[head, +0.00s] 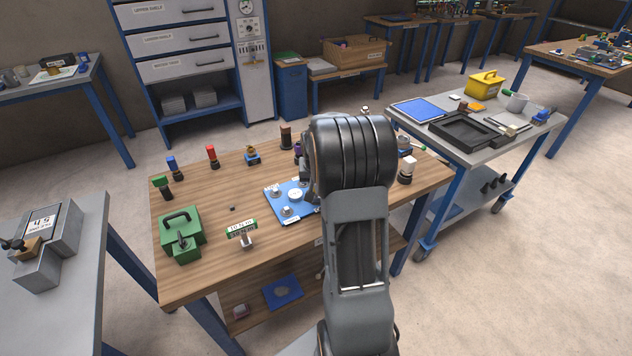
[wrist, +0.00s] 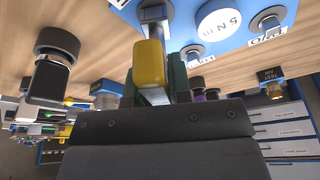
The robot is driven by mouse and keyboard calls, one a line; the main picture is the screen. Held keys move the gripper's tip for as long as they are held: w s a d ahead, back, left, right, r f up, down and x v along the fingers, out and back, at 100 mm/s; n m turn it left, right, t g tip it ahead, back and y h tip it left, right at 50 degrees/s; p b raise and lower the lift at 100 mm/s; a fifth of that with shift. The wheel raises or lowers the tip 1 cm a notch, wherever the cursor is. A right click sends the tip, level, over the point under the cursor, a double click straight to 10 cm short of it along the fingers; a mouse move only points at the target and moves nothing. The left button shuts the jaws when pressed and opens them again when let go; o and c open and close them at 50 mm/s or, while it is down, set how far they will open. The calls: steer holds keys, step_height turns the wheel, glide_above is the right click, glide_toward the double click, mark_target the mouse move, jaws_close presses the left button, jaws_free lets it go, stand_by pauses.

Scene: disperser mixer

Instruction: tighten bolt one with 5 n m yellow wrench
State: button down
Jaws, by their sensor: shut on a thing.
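My gripper (wrist: 168,75) is shut on the yellow wrench (wrist: 150,64), with dark fingers on both sides of its yellow handle. The wrench's grey head end reaches the edge of the blue plate (wrist: 180,12), at or very near a bolt there; I cannot tell whether it is seated. The plate bears a white disc marked 5 N m (wrist: 220,22) and other bolts, one (wrist: 193,52) beside a label and one (wrist: 268,22) by another label. In the head view the blue plate (head: 278,201) shows on the wooden table, partly hidden by my arm, which also hides my gripper.
A green box (head: 180,232) and a green-framed display (head: 241,231) stand on the wooden table (head: 200,282). Several coloured-top tools, including a red one (head: 212,155), line its back edge. A grey cart (head: 450,149) stands beyond.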

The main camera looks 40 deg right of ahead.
steer(key=shift+f+m, duration=0.1)
steer(key=shift+m, duration=0.2)
steer(key=shift+f+m+g+h+b, duration=0.1)
steer(key=shift+m+g+h+b, duration=0.2)
steer(key=shift+m+b, duration=0.5)
steer(key=shift+s+m+g+b, duration=0.1)
steer(key=shift+m+g+b, duration=0.35)
steer(key=shift+m, duration=1.35)
steer(key=shift+m+b, duration=0.45)
steer(key=shift+m, duration=0.25)
steer(key=m+g+b, duration=0.1)
steer(key=m, duration=0.3)
steer(key=shift+s+h, duration=0.15)
steer(key=shift+h, duration=0.15)
